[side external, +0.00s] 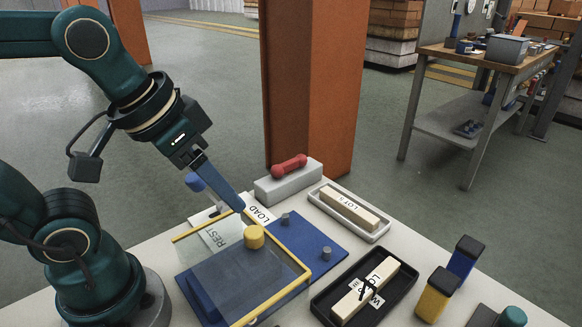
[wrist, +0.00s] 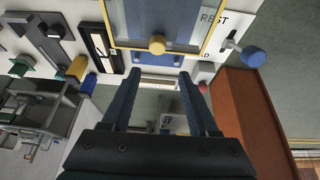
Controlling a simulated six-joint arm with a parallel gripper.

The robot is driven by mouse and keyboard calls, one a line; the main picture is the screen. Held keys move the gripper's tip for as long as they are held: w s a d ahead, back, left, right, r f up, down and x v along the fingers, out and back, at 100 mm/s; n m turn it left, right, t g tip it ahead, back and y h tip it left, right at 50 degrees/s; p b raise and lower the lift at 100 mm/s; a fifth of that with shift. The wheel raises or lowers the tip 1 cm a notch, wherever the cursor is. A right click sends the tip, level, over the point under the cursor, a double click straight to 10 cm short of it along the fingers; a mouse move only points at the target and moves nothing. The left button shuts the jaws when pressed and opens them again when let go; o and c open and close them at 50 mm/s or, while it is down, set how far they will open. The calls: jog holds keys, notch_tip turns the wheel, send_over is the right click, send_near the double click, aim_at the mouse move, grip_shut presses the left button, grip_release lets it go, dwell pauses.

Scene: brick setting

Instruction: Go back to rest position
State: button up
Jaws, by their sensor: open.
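My gripper (side external: 240,207) hangs open and empty above the far side of the work table, fingers pointing down toward the LOAD label (side external: 261,214). In the wrist view the two blue fingers of my gripper (wrist: 160,74) stand apart with nothing between them. A clear, yellow-framed panel (side external: 290,256) with a yellow knob (side external: 254,236) lies over part of a blue plate (side external: 322,240); the knob is just in front of my fingertips, and I cannot tell the exact gap. A REST label (side external: 228,236) shows by the panel's left side, partly behind it.
A blue-knobbed lever (side external: 195,182) stands behind my fingers. A red handle (side external: 289,167) sits on a grey block. Cream bars lie in a white tray (side external: 376,235) and a black tray (side external: 318,306). Blue (side external: 463,257) and yellow (side external: 433,301) blocks stand right. An orange column (side external: 310,80) rises behind.

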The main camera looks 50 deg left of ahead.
jog(key=shift+s+a+f, duration=0.2)
jog(key=shift+s+f, duration=0.25)
jog(key=shift+f, duration=0.05)
jog(key=shift+s+a+f, duration=0.15)
jog(key=shift+s+f, duration=0.3)
jog(key=shift+f, duration=0.05)
dwell(0.5)
